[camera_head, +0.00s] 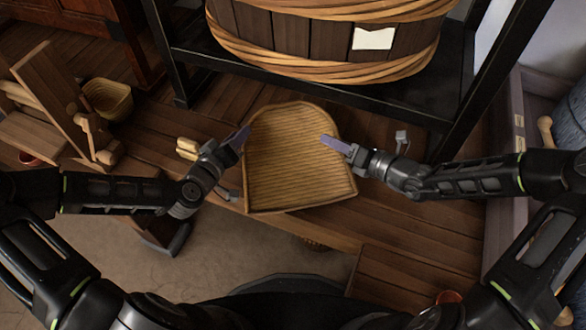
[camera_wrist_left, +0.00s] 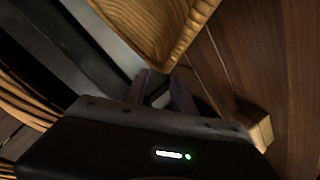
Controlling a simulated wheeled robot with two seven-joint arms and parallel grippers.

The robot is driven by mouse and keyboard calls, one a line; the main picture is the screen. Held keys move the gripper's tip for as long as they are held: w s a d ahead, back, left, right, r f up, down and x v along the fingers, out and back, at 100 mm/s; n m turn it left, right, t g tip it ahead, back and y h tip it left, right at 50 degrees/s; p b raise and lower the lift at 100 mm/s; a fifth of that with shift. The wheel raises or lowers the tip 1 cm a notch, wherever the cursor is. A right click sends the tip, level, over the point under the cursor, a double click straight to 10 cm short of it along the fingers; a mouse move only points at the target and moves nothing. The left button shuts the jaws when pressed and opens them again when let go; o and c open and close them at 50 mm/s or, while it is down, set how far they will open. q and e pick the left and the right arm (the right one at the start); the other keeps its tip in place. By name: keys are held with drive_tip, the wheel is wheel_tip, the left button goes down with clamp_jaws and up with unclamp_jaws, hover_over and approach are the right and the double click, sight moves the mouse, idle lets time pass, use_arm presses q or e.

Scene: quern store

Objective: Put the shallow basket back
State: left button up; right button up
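The shallow basket (camera_head: 297,165) is a woven tan tray with raised side rims and a rounded far end, in the middle of the head view. It appears held above the wooden bench. My left gripper (camera_head: 242,137) is at its left rim; the left wrist view shows the fingertips (camera_wrist_left: 161,78) on either side of the basket's edge (camera_wrist_left: 168,58). My right gripper (camera_head: 330,141) is at the right rim, with one finger inside over the weave and the other hidden. The basket's underside is hidden.
A large wooden tub (camera_head: 320,42) with a white label stands on a black-framed shelf behind. A small basket (camera_head: 107,98) and wooden tools (camera_head: 60,95) are at the left. Small wooden blocks (camera_head: 188,148) lie near my left gripper. Bare bench (camera_head: 400,220) shows at the right.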

use_arm(q)
drive_tip(key=o, duration=0.7)
drive_tip(key=shift+a, duration=0.1)
use_arm(e)
drive_tip(key=shift+d, duration=0.1)
use_arm(q)
wheel_tip(320, 180, up, 10)
idle(0.3)
use_arm(e)
drive_tip(key=shift+o, duration=0.2)
drive_tip(key=o, duration=0.8)
drive_tip(key=shift+d, duration=0.1)
